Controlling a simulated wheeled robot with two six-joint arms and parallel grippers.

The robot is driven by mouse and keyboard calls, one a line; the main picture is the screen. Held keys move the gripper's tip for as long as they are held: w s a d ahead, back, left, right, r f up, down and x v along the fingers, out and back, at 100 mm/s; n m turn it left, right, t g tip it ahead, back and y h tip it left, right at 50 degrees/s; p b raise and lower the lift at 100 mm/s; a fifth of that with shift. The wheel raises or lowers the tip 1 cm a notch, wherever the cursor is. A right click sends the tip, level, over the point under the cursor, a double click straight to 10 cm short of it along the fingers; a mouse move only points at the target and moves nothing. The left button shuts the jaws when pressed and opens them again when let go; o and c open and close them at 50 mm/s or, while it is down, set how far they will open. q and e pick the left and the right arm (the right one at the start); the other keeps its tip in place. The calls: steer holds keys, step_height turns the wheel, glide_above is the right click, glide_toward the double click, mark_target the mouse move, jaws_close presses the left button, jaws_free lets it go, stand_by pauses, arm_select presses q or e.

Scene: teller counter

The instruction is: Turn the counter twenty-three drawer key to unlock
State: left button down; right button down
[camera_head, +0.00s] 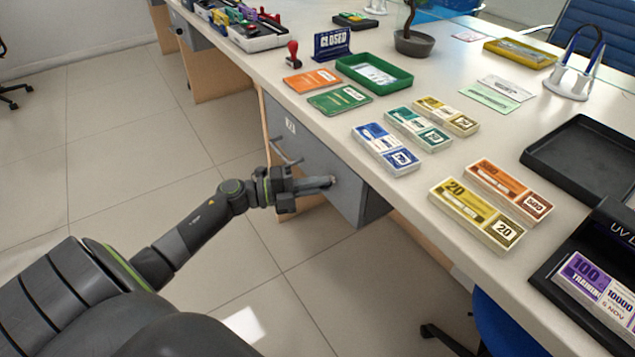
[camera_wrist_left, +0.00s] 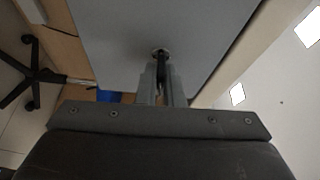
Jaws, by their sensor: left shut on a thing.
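The counter drawer (camera_head: 308,156) is a grey box under the counter edge, with a label and a bar handle on its front. In the left wrist view the grey drawer front (camera_wrist_left: 120,35) fills the upper middle, with a round lock (camera_wrist_left: 160,51) in it. My left gripper (camera_head: 328,182) reaches the right part of the drawer front, its fingers pointing at the lock. In the left wrist view its fingers are shut on a dark key (camera_wrist_left: 161,75) at the lock; the key's angle is hard to make out. My right gripper is not in view.
The counter top (camera_head: 290,92) above holds banknote bundles (camera_head: 386,149), a green tray (camera_head: 374,74), a red-handled stamp (camera_head: 293,55) and a black tray (camera_head: 585,158). A blue chair (camera_head: 500,325) stands under the counter, lower right.

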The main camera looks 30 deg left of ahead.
arm_select(q)
steer(key=shift+m, duration=0.4)
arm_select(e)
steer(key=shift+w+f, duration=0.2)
arm_select(q)
steer(key=c, duration=1.6)
jaws_free()
steer(key=shift+o, duration=0.2)
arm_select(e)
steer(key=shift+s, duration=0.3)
arm_select(q)
steer(key=p+v, duration=0.1)
steer(key=v, duration=1.6)
steer(key=shift+s, duration=0.2)
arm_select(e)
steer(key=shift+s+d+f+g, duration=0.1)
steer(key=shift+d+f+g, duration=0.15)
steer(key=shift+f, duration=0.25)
arm_select(q)
steer(key=shift+a, duration=0.1)
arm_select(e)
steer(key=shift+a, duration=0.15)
